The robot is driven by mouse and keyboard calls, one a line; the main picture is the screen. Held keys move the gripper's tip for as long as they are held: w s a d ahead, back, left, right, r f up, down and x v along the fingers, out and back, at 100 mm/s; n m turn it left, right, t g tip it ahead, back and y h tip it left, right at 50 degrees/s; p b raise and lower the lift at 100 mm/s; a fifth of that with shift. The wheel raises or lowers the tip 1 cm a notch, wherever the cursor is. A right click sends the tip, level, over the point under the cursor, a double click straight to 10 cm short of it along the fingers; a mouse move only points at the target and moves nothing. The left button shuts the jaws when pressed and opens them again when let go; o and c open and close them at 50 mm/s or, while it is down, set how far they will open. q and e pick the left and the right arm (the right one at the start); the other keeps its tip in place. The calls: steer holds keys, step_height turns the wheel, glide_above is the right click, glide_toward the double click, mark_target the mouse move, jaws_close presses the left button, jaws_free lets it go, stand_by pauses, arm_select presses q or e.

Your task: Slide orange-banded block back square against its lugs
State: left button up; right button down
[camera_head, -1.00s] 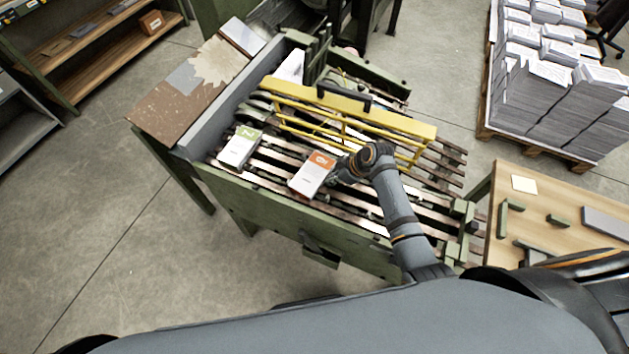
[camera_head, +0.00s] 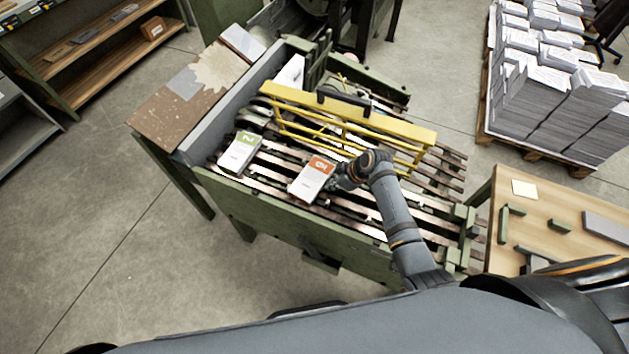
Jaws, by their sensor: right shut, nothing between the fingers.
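The orange-banded block (camera_head: 308,182) is white with an orange band at its far end. It lies on the slatted bed of the green machine (camera_head: 262,212), slightly skewed to the slats. My right gripper (camera_head: 337,183) is shut and empty at the block's right side, touching or very close to it; I cannot tell which. The lugs by the block are too small to make out. A green-banded block (camera_head: 239,154) lies to its left on the same bed. My left gripper is not in view.
A yellow guard frame (camera_head: 390,126) with a black handle stands over the bed behind the blocks. A wooden table (camera_head: 530,229) with small green parts stands at the right. A pallet of paper stacks (camera_head: 550,100) is at the back right.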

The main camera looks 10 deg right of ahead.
steer(key=shift+a, duration=0.1)
stand_by(0.4)
steer(key=shift+s+p, duration=0.1)
steer(key=shift+p, duration=0.35)
stand_by(0.4)
step_height(320, 180, up, 7)
steer(key=p, duration=0.7)
stand_by(0.4)
